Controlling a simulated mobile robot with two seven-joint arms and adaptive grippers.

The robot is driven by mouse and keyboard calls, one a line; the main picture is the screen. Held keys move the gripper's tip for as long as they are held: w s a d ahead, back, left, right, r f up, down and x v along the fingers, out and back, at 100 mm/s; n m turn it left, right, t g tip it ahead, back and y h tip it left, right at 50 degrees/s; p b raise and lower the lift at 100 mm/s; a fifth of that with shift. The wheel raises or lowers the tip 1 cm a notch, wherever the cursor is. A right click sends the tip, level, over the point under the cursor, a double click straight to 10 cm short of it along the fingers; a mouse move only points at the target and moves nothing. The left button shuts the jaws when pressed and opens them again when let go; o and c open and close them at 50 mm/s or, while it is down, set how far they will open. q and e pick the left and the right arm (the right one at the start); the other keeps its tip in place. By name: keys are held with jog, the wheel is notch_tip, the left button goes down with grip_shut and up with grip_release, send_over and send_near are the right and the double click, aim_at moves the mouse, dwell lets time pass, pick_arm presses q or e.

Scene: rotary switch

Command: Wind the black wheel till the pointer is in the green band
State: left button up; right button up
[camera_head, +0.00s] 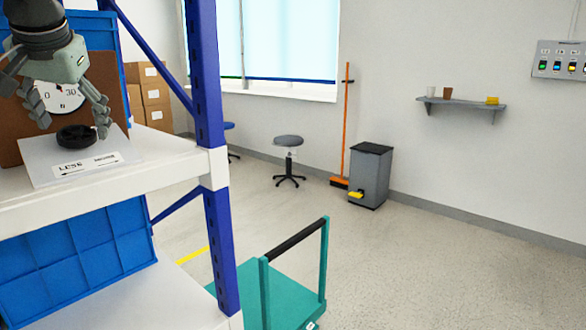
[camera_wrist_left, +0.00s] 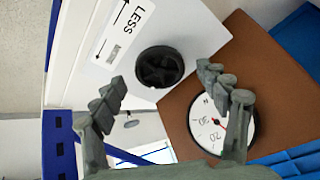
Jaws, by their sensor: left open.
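The black wheel (camera_head: 76,136) lies on a white panel (camera_head: 50,172) with a printed LESS label, on the shelf at the left of the head view. It also shows in the left wrist view (camera_wrist_left: 160,67). The round white dial (camera_head: 60,97) stands behind it on a brown board; in the left wrist view the dial (camera_wrist_left: 222,126) shows numbers and a red pointer. No green band can be made out. My left gripper (camera_head: 72,118) is open, fingers spread above and around the wheel, with no clear contact. My right gripper is not in view.
The shelf has a blue upright (camera_head: 206,90) and a white front edge (camera_head: 120,192). Blue crates (camera_head: 80,262) stand below. A teal trolley (camera_head: 290,275), grey bin (camera_head: 370,175) and stool (camera_head: 288,141) stand on the floor, which is clear to the right.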

pick_arm(q)
jog(key=shift+x, duration=0.85)
jog(key=shift+r, duration=0.1)
